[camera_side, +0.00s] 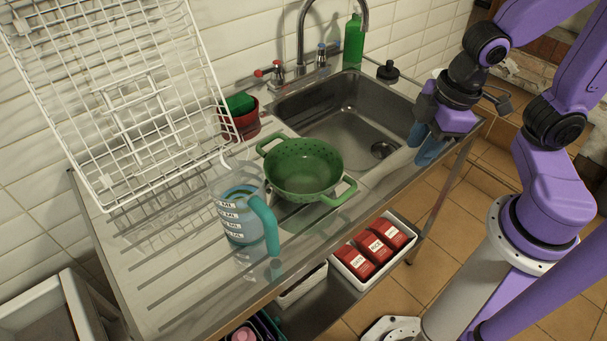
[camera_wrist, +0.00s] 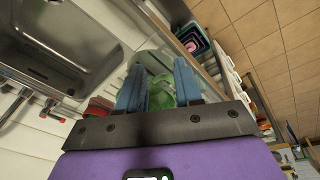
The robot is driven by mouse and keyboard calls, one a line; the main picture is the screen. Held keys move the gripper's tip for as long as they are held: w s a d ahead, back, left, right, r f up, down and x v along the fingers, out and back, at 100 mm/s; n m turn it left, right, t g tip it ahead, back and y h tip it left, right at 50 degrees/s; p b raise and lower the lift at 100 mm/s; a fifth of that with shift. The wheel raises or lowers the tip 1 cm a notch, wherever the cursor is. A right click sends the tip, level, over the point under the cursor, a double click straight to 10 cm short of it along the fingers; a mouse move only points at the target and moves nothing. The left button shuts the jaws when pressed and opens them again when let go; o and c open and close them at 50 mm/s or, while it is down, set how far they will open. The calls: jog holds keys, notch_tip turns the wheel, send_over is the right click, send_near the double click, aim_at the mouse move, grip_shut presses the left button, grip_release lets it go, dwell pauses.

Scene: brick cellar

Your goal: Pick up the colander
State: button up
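The green colander (camera_side: 304,168) sits upright on the metal drainboard, just left of the sink, with one handle toward the back and one toward the front edge. Small holes ring its wall. My gripper (camera_side: 421,147) is to the right of it, above the front right of the sink, apart from it. Its two blue fingers are spread with nothing between them. In the wrist view the colander (camera_wrist: 163,92) shows partly beyond my open gripper (camera_wrist: 158,80), and the fingers and mount hide much of it.
A clear measuring jug (camera_side: 240,215) with a blue handle stands close left of the colander. A white wire rack (camera_side: 125,95) leans at the left. The sink (camera_side: 345,110) has a tall tap (camera_side: 302,40). A green bottle (camera_side: 354,42) stands behind it. Red tins (camera_side: 370,246) sit below the front edge.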

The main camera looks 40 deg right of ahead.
jog(key=w+f+m+t+y, duration=0.1)
jog(key=w+f+t, duration=0.2)
jog(key=w, duration=0.8)
jog(key=m+t+y, duration=0.2)
jog(key=m+y, duration=0.2)
jog(key=y, duration=0.6)
send_near(306, 139)
jog(key=x, duration=1)
jog(key=shift+w+a+f, duration=0.1)
jog(key=shift+a, duration=0.05)
grip_shut()
